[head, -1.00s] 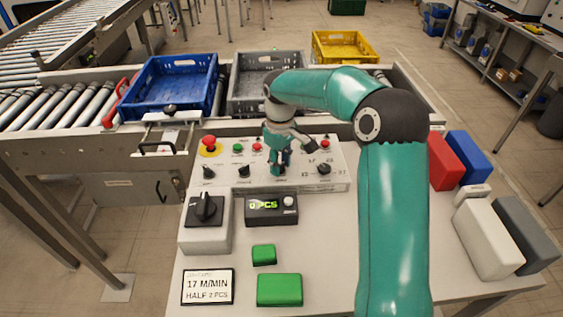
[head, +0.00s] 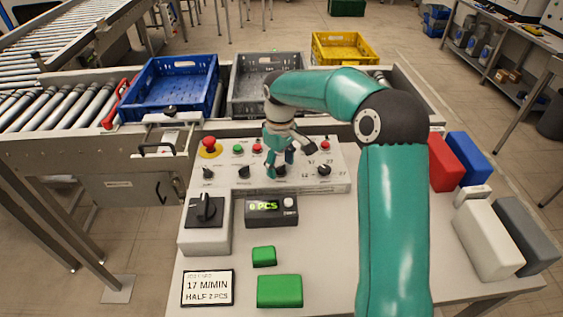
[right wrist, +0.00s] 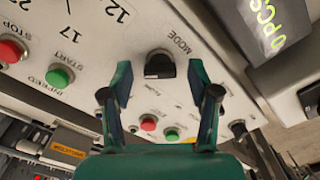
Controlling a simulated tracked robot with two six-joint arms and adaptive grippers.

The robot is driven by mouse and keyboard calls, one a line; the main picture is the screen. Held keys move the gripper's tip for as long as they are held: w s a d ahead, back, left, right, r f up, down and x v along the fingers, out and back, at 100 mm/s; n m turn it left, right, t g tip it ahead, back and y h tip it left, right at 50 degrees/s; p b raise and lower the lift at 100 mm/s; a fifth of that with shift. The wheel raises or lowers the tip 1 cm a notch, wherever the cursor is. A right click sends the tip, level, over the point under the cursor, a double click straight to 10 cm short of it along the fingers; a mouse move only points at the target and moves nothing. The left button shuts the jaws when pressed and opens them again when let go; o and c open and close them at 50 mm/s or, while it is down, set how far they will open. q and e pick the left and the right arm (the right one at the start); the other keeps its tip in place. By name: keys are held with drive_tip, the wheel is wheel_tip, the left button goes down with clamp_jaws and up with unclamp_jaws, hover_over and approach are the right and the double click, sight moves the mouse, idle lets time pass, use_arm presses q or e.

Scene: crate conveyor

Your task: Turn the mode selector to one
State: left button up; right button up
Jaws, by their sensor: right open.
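The mode selector (right wrist: 158,66) is a black knob beside the word MODE on the white panel in the right wrist view. In the head view the knob (head: 281,171) is partly hidden by my right gripper (head: 279,166). In the right wrist view my right gripper (right wrist: 159,72) is open. Its two green fingers stand on either side of the knob, with a gap showing on both sides. I cannot tell how far above the panel the fingertips are. The knob's exact setting is too small to read. My left gripper is not in view.
Other black knobs (head: 323,169) and red and green buttons (head: 238,148) share the panel. In front are a display (head: 271,208) reading 0 PCS, a box with a large black switch (head: 206,209), green blocks (head: 279,290) and a card (head: 208,287).

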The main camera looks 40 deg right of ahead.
sight(281, 166)
wheel_tip(281, 166, up, 12)
idle(0.6)
drive_tip(key=shift+f, duration=0.15)
idle(0.3)
